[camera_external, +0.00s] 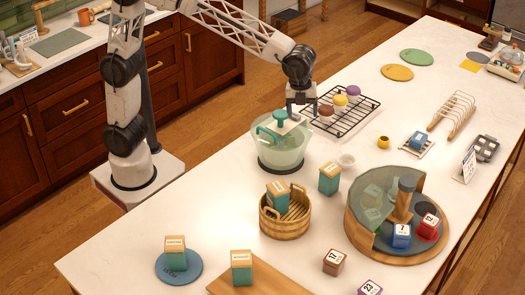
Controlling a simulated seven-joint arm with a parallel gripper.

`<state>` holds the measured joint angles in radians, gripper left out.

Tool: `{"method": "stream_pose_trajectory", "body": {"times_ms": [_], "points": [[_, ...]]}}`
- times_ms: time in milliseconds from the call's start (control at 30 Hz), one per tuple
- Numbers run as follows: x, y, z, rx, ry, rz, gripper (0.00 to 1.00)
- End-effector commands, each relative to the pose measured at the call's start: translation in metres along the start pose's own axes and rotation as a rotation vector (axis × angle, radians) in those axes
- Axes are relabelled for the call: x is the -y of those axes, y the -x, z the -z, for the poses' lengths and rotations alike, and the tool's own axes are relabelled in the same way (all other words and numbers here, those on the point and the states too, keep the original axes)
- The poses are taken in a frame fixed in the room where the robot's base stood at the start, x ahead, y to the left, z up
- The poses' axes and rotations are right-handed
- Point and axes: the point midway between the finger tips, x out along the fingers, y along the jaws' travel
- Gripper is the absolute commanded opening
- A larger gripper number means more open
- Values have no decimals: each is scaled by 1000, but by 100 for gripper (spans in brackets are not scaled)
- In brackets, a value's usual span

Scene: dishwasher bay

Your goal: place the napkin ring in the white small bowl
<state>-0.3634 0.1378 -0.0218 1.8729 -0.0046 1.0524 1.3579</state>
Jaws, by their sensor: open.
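A small white bowl (346,160) stands on the white counter, right of a large clear green basin. A small gold round piece (384,142) lies to its right and a little farther back; it looks like the napkin ring, though it is too small to be sure. My gripper (303,114) is open and points down, above the back right of the basin and left of the wire rack. I see nothing between its fingers. It is apart from both the gold piece and the white bowl.
The green basin (272,150) with a teal handled thing stands below and left of my gripper. A black wire rack (345,122) holds several cupcake-like items. A round turntable (385,262) with a curved clear wall and a wooden basket (285,228) stand nearer.

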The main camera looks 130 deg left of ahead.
Motion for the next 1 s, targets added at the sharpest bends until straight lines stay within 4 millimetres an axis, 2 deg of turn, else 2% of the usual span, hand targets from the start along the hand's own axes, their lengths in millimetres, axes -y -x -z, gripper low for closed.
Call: {"method": "stream_pose_trajectory", "body": {"times_ms": [100, 500, 1000], "points": [[31, -12, -12, 4, -55, -9, 77], [124, -54, -60, 11, -251, -36, 77], [227, -124, -140, 6, -496, -72, 77]]}}
